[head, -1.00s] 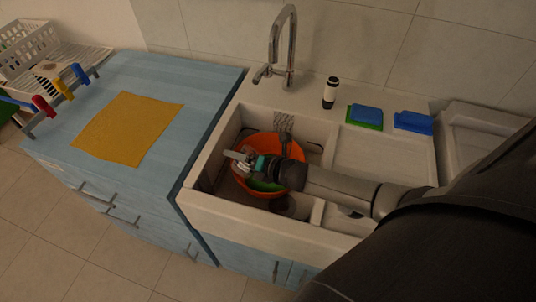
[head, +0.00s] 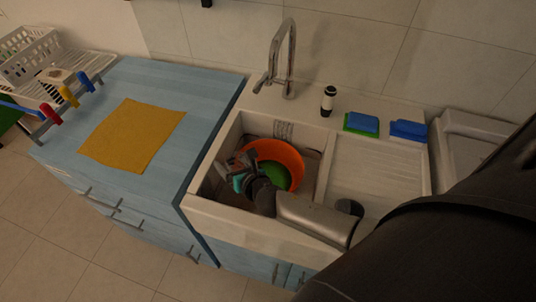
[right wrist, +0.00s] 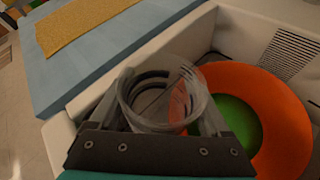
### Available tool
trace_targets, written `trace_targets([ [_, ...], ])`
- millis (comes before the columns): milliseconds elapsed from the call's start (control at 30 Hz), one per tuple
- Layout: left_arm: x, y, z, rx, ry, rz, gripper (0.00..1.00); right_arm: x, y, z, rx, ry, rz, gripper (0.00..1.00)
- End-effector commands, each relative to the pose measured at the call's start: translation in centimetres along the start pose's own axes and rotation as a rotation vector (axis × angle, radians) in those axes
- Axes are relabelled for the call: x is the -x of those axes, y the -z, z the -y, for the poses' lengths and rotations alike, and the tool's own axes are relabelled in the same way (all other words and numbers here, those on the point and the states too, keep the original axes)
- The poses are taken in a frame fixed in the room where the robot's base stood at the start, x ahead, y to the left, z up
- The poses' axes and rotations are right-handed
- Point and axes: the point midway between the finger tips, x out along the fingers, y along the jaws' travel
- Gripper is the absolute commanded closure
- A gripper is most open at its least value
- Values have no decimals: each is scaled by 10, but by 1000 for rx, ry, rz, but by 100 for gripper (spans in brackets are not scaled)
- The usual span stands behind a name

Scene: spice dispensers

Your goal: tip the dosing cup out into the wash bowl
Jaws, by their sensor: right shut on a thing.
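The wash bowl (head: 292,153) is orange and sits in the left sink basin, with something green inside. It also shows at the right of the right wrist view (right wrist: 288,112). My right gripper (head: 243,163) is at the bowl's left front side in the head view. In the right wrist view my right gripper (right wrist: 168,104) is shut on the dosing cup (right wrist: 158,98), a clear, ringed, round cup. The cup appears beside the bowl's left edge there; its height over the basin and any contents are unclear. My left gripper is out of view.
The sink's left wall (head: 212,160) is close to my right gripper. A blue counter with a yellow cloth (head: 132,134) lies left. A tap (head: 288,60), a black-and-white bottle (head: 328,101) and sponges (head: 361,122) stand behind. The drainboard (head: 375,165) is mostly clear.

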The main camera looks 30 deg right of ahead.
Motion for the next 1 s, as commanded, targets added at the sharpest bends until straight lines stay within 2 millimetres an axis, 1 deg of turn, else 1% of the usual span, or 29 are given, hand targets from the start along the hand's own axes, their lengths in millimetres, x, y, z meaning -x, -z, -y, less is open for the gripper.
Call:
trace_targets([
  [33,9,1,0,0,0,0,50,4,-8,-5,19,7,6,85],
  [167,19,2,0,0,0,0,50,10,-17,-12,70,28,21,85],
  [400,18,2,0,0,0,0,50,13,-17,-20,187,77,54,85],
  [533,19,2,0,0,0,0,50,14,-18,-22,218,90,64,85],
  [633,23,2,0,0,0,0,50,16,-23,-24,228,96,67,85],
  [767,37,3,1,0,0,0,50,22,-34,-27,230,96,68,85],
  [1000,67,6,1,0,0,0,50,34,-59,-34,231,96,67,85],
])
